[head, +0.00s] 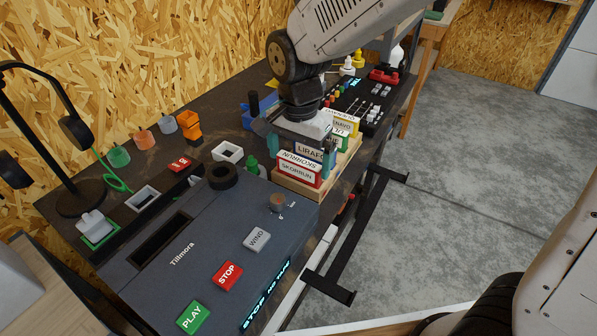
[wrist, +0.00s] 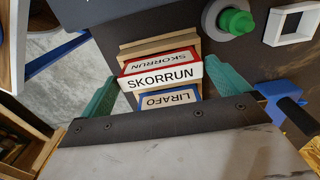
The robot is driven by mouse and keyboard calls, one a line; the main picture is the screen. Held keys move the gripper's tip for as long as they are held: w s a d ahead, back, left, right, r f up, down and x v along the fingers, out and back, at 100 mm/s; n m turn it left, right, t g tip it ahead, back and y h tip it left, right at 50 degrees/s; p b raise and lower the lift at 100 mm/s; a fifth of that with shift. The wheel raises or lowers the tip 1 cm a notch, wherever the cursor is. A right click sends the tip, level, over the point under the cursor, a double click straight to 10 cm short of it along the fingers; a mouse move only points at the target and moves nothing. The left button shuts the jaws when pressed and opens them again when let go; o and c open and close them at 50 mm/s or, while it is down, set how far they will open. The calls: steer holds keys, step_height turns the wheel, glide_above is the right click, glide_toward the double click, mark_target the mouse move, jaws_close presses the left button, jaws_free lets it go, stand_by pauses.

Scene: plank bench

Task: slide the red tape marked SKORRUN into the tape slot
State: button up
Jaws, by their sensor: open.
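The red tape marked SKORRUN (head: 298,172) stands upright in the front of a wooden rack (head: 292,190). In the wrist view the red tape (wrist: 162,76) shows its white label between the fingertips. My gripper (head: 299,148) is open over the rack, and it also shows in the wrist view (wrist: 165,78). Its teal fingers flank the ends of the red tape; I cannot tell if they touch it. The blue LIRAFO tape (wrist: 168,99) is right behind it. The tape slot (head: 160,240) is a dark opening in the grey Tillmora deck (head: 205,262).
A green tape (head: 342,136) and a yellow tape (head: 345,120) stand farther back in the rack. A black roll (head: 222,176) sits at the deck's back edge. A headphone stand (head: 75,200) rises at left.

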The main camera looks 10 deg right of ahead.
step_height(320, 180, down, 2)
steer(key=c, duration=0.7)
steer(key=shift+r, duration=0.1)
